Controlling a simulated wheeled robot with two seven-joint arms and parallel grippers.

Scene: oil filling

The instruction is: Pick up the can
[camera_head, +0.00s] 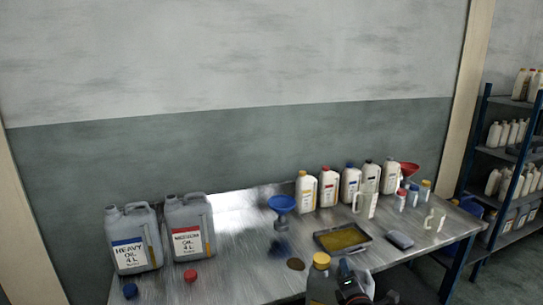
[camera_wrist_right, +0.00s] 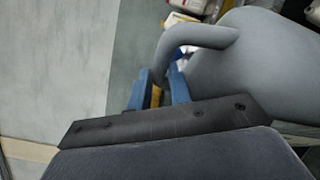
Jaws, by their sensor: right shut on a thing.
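A grey can (camera_head: 321,288) with a yellow cap (camera_head: 321,259) is at the bottom edge of the head view, cut off below. My right gripper (camera_head: 352,284) is beside it on the right. In the right wrist view, a large grey can (camera_wrist_right: 255,65) fills the upper right, and its curved handle (camera_wrist_right: 195,34) comes down to the blue fingers of my right gripper (camera_wrist_right: 159,88). The gripper is shut on this handle. The can's base is hidden, so I cannot tell whether it touches the table. My left gripper is not in view.
Two large grey oil cans (camera_head: 132,250) stand at the table's left, with blue and red caps (camera_head: 190,275) before them. A blue funnel (camera_head: 281,204), a tray of oil (camera_head: 343,238) and several white bottles (camera_head: 328,188) stand farther back. A shelf (camera_head: 505,150) is at right.

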